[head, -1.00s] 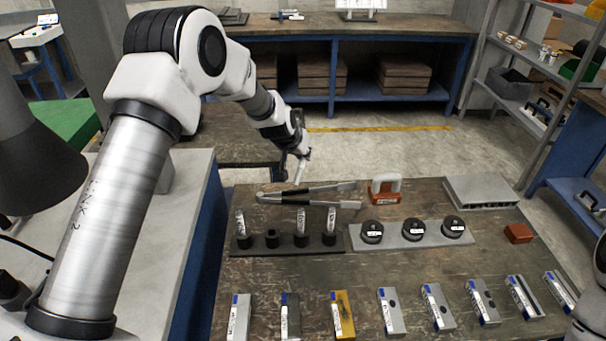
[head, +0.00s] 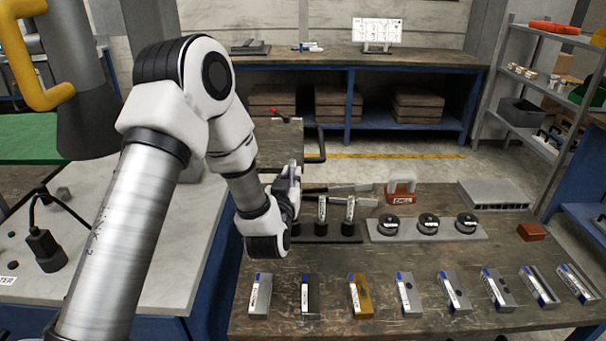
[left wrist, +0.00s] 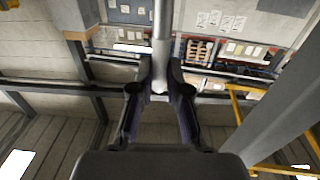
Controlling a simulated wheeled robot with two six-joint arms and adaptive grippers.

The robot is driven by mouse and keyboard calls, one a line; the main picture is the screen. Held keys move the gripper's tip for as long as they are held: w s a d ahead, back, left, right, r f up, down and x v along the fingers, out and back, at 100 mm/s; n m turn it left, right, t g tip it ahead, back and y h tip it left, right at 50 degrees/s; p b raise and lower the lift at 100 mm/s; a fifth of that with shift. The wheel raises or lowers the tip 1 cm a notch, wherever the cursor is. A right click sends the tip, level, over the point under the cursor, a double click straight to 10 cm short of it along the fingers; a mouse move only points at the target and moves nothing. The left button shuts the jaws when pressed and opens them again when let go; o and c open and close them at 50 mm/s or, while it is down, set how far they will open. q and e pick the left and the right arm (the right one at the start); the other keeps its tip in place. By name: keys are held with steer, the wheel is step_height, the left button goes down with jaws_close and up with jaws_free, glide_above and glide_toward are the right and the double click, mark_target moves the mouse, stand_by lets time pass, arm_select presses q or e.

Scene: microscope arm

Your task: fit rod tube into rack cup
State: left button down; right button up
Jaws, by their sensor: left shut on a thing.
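My left gripper (head: 288,190) is over the left end of the black rack (head: 318,240). In the left wrist view it (left wrist: 160,92) is shut on a silver rod tube (left wrist: 161,45), which runs straight out between the fingertips. In the head view only a pale upright bit of the tube (head: 292,170) shows at the gripper. Two labelled tubes (head: 322,209) (head: 349,209) stand upright in rack cups (head: 348,229). The rack's left part and its cups are hidden behind my wrist, so I cannot tell how the held tube sits to a cup. My right gripper is out of view.
A grey rack with three black round pieces (head: 428,222) stands to the right. Large tongs (head: 345,188) and an orange-and-white block (head: 401,190) lie behind. A row of labelled boxes (head: 405,295) lines the front. The table's right middle (head: 480,252) is clear.

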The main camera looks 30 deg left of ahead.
arm_select(q)
steer(key=shift+w+a+f+t, duration=0.2)
steer(key=shift+w+t, duration=0.15)
steer(key=shift+t, duration=0.25)
steer(key=shift+s+d+r, duration=0.1)
steer(key=shift+s+r, duration=0.1)
steer(key=shift+s, duration=0.05)
steer(key=shift+f+b, duration=0.5)
steer(key=shift+f, duration=0.15)
step_height(320, 180, down, 5)
steer(key=b, duration=0.3)
steer(key=shift+r+b, duration=0.2)
steer(key=shift+b, duration=0.2)
stand_by(0.4)
steer(key=shift+f+b, duration=1.65)
steer(key=shift+f, duration=0.15)
